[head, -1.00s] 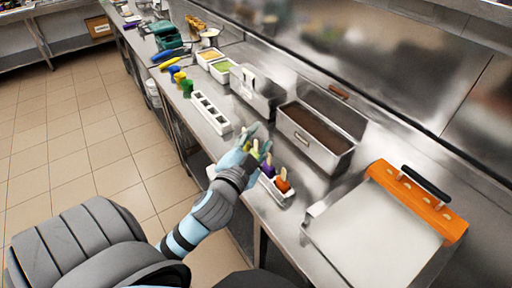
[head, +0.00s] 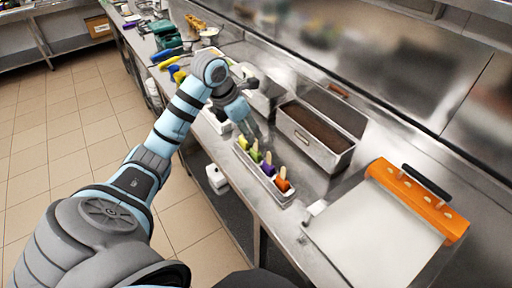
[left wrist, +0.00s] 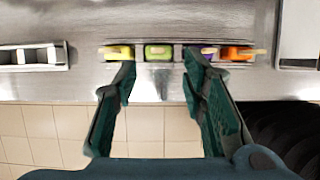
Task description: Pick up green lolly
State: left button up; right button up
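The green lolly (head: 255,153) stands in a narrow metal tray (head: 273,190) on the counter, between a yellow lolly (head: 243,142) and a purple lolly (head: 267,168). An orange lolly (head: 283,184) is at the near end. My left gripper (head: 256,138) points down close to the tray in the head view. In the left wrist view my left gripper (left wrist: 160,82) is open and empty. Its fingers are spread on either side of the green lolly (left wrist: 158,52) in the picture; the right finger overlaps the purple lolly. My right gripper is not in view.
A deep metal container with dark contents (head: 313,136) stands behind the tray. A white slotted holder (left wrist: 35,56) is to the left. A flat pale plate with an orange edge block (head: 455,226) lies to the right. The counter's front edge is close to the tray.

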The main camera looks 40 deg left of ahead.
aim_at(256, 151)
pick_arm(q)
jog(key=p+x, duration=0.1)
jog(key=x, duration=0.6)
jog(key=shift+w+f, duration=0.15)
jog(key=shift+w, duration=0.15)
grip_shut()
